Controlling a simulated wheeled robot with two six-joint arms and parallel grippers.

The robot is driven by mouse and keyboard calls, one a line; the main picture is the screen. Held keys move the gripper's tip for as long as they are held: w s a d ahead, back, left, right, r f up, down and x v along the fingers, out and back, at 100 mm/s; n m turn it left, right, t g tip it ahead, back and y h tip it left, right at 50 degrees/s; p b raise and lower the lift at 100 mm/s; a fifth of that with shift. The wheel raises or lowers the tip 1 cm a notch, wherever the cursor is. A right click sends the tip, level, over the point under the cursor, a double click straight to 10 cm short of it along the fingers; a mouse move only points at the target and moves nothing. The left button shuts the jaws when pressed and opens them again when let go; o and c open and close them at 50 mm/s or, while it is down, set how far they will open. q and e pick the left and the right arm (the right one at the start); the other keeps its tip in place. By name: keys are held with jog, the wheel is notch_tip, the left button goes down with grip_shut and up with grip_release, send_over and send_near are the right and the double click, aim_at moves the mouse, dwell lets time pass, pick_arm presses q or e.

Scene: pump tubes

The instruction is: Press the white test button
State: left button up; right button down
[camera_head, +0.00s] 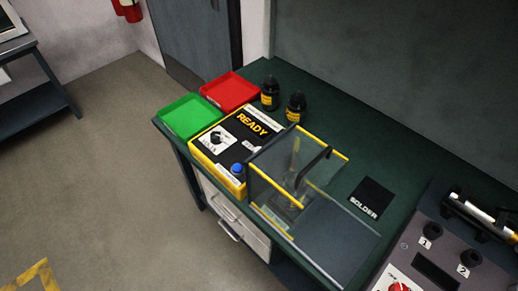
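A yellow-sided control box (205,157) with a black top sits near the table's left front edge. Its top reads "READY" in yellow letters. It carries a black knob (216,138) on a white plate and a blue round button (237,168) at its front corner. A small white patch (250,148) shows beside the clear enclosure; I cannot tell whether it is the white test button or a label. Neither of my grippers is in view.
A clear enclosure with yellow edges (325,151) stands right of the box. A black "SOLDER" square (372,194) and a grey console (455,245) are to the right.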

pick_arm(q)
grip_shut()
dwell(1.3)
